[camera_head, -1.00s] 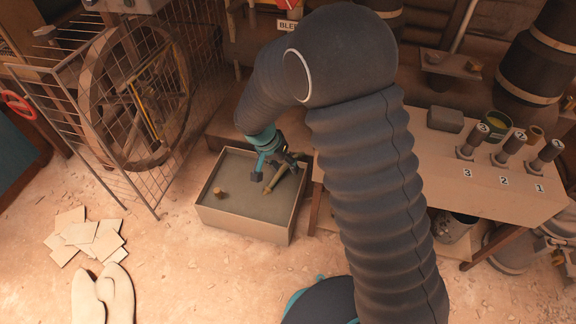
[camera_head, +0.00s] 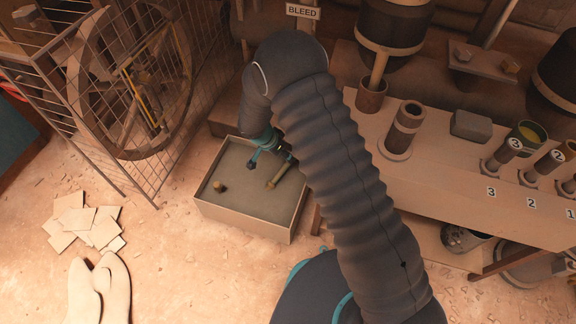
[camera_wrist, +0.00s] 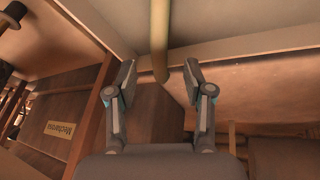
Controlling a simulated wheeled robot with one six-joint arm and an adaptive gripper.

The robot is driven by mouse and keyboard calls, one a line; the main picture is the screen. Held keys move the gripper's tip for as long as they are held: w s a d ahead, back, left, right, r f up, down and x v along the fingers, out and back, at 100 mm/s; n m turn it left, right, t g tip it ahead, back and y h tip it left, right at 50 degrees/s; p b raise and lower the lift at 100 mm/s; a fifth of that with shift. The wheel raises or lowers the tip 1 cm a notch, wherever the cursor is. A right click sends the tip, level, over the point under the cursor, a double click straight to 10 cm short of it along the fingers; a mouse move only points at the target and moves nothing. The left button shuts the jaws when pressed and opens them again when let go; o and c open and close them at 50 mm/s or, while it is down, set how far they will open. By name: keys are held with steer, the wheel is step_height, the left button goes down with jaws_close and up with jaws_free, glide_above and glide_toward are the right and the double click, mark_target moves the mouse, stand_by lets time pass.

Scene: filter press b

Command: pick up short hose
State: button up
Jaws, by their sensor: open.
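A short tan hose (camera_head: 279,171) lies aslant in the open box (camera_head: 245,224), near its right side. In the wrist view the tan hose (camera_wrist: 160,38) runs down from the top edge, its end between the fingertips. My gripper (camera_head: 270,158) is at the back of the box, close to the hose's far end. In the wrist view my gripper (camera_wrist: 160,78) is open, with a finger on each side of the hose and gaps beside it. My arm hides the box's back right corner in the head view.
A small brown plug (camera_head: 219,186) lies in the box's left part. A bench (camera_head: 440,185) with numbered posts stands at the right. A wire cage (camera_head: 110,110) around a wheel stands at the left. Floor in front of the box is clear; flat pieces (camera_head: 88,222) lie left.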

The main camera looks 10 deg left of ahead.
steer(key=shift+x, duration=3.2)
jaws_close()
